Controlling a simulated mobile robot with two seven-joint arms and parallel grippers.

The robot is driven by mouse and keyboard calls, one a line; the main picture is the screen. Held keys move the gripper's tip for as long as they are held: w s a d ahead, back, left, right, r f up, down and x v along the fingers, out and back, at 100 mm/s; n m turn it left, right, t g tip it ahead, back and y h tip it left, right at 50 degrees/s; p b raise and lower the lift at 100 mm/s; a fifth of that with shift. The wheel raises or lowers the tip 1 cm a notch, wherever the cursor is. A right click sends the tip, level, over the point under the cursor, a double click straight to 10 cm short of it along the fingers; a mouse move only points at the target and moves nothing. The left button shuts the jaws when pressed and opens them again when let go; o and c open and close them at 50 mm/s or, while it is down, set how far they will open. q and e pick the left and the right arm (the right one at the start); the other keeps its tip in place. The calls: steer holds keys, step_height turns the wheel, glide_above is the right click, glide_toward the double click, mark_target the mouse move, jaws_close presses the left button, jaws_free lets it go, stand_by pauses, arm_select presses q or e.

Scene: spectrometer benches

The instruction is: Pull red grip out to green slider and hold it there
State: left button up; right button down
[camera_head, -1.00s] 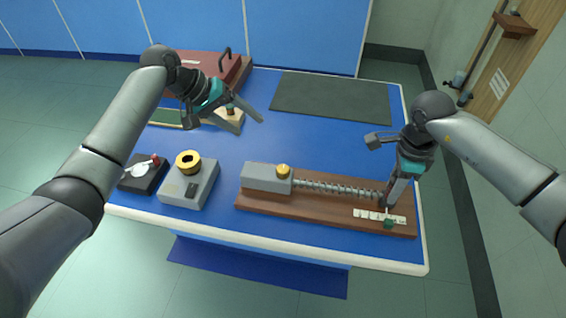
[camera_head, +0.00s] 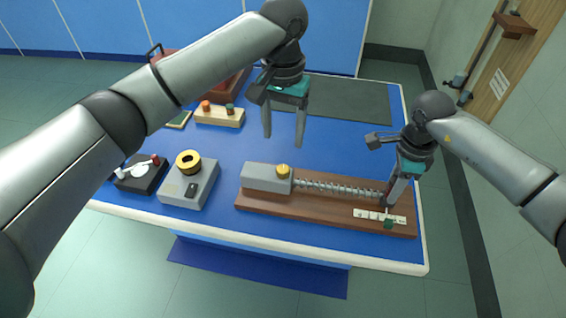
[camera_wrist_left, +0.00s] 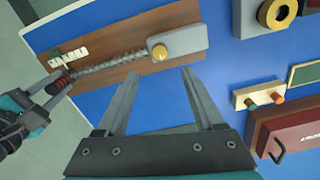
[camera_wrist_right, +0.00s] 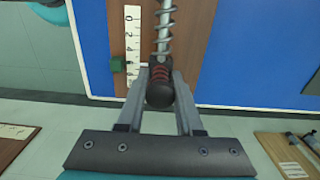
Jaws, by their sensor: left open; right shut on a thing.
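The spring device lies on a brown board (camera_head: 310,210) with a grey block (camera_head: 266,178), a yellow knob (camera_head: 283,170) and a metal spring (camera_head: 340,188). The red grip (camera_wrist_right: 159,82), with a dark round end, is at the spring's end between the fingers of my right gripper (camera_wrist_right: 160,88), which is shut on it. The green slider (camera_head: 389,225) sits by the white scale (camera_head: 378,215); in the right wrist view the slider (camera_wrist_right: 118,62) is left of the grip, near its level. My left gripper (camera_head: 284,142) is open and empty above the table, behind the spring.
A grey box with a yellow ring (camera_head: 190,180) and a black box with a red-tipped lever (camera_head: 143,175) stand at the left. A wooden block with pegs (camera_head: 219,116), a red case (camera_head: 225,85) and a dark mat (camera_head: 350,100) lie farther back.

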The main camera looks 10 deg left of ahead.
mark_target(283, 168)
arm_select(q)
step_height(283, 168, down, 10)
steer(key=shift+f, duration=0.1)
stand_by(0.4)
jaws_close()
stand_by(0.4)
